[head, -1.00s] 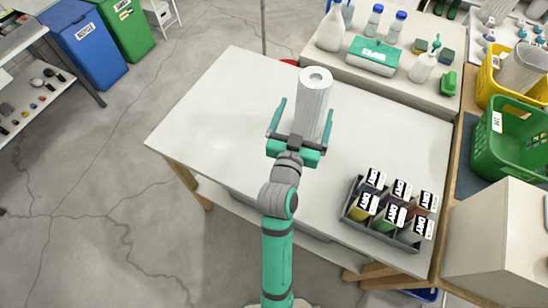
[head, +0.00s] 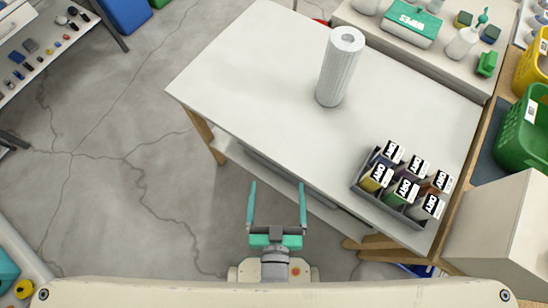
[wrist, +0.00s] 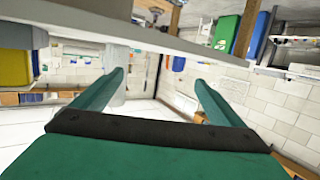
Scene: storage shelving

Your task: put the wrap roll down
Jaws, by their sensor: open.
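The wrap roll (head: 339,68) is a white ribbed cylinder. It stands upright on the white table (head: 240,60), back from the table's front edge, with nothing touching it. My gripper (head: 277,188) is open and empty. In the head view it is in front of the table's front edge, well apart from the roll. In the wrist view the two teal fingers (wrist: 160,92) are spread with nothing between them. I cannot make out the roll in the wrist view.
A grey divided tray (head: 366,184) with several labelled jars stands at the table's front right. A back shelf holds a green wipes box (head: 411,22) and bottles. A beige box (head: 496,225) and green basket (head: 522,135) are at right. The table's left part is clear.

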